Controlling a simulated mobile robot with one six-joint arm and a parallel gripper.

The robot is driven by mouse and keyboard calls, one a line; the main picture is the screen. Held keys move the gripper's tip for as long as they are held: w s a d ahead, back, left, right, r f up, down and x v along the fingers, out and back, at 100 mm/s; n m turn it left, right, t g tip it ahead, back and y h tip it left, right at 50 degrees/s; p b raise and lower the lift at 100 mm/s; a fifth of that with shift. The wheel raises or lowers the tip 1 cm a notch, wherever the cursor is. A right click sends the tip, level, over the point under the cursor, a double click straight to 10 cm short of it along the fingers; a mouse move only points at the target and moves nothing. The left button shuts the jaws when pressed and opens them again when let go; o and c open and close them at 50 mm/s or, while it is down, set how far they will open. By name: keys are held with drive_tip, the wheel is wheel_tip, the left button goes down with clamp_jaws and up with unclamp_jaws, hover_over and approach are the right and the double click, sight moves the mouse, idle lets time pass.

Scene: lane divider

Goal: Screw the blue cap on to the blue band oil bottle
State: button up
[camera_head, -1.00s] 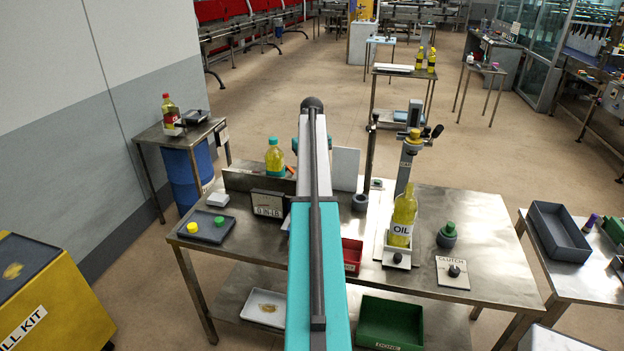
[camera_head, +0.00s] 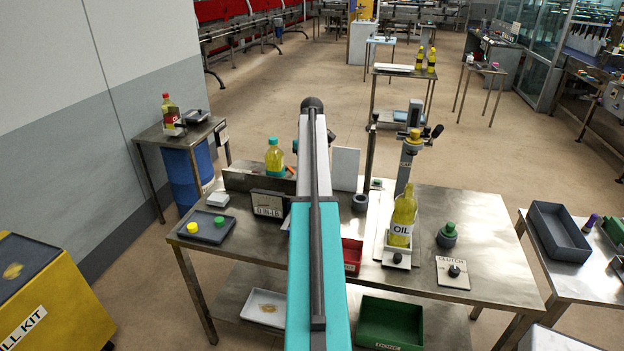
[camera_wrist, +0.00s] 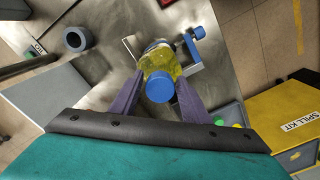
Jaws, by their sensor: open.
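In the wrist view, a blue cap (camera_wrist: 160,86) is in line with the top of a bottle of yellow oil (camera_wrist: 163,60). How tightly it sits cannot be seen. In the head view, my arm hides the gripper and this bottle. Another oil bottle (camera_head: 403,216), labelled OIL, stands in a holder right of my arm.
A teal-capped bottle (camera_head: 275,157) stands behind a low metal plate (camera_head: 240,181). A grey ring (camera_head: 360,202), red bin (camera_head: 352,256) and green-capped pot (camera_head: 447,236) are right of my arm. A display box (camera_head: 268,205) is left.

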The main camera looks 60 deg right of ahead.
idle(0.4)
drive_tip(key=shift+n, duration=0.9)
drive_tip(key=c, duration=0.6)
drive_tip(key=shift+c, duration=0.2)
drive_tip(key=shift+m, duration=0.3)
drive_tip(key=shift+m, duration=0.6)
drive_tip(key=shift+m, duration=0.8)
